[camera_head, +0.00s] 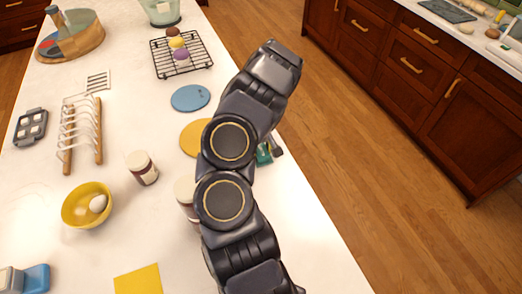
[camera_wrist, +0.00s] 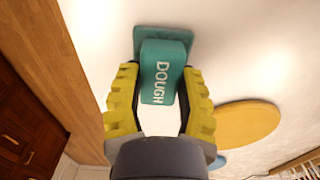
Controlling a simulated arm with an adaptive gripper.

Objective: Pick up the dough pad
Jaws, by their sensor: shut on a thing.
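The dough pad is a teal block marked "DOUGH" (camera_wrist: 163,75) with a wider, flat teal base behind it, in the upper middle of the wrist view. The yellow fingers of my gripper (camera_wrist: 159,85) stand on both sides of the block and are shut on it. In the head view, a small teal part of the dough pad (camera_head: 264,154) shows at the right of my arm, near the counter's right edge. My arm hides most of the gripper there. I cannot tell whether the base touches the counter.
A yellow disc (camera_head: 191,138) and a blue disc (camera_head: 190,98) lie left of my arm. Jars (camera_head: 142,168), a yellow bowl (camera_head: 72,213), a wooden rack (camera_head: 98,132) and a wire cooling rack (camera_head: 162,64) stand on the white counter. Wooden floor lies beyond its right edge.

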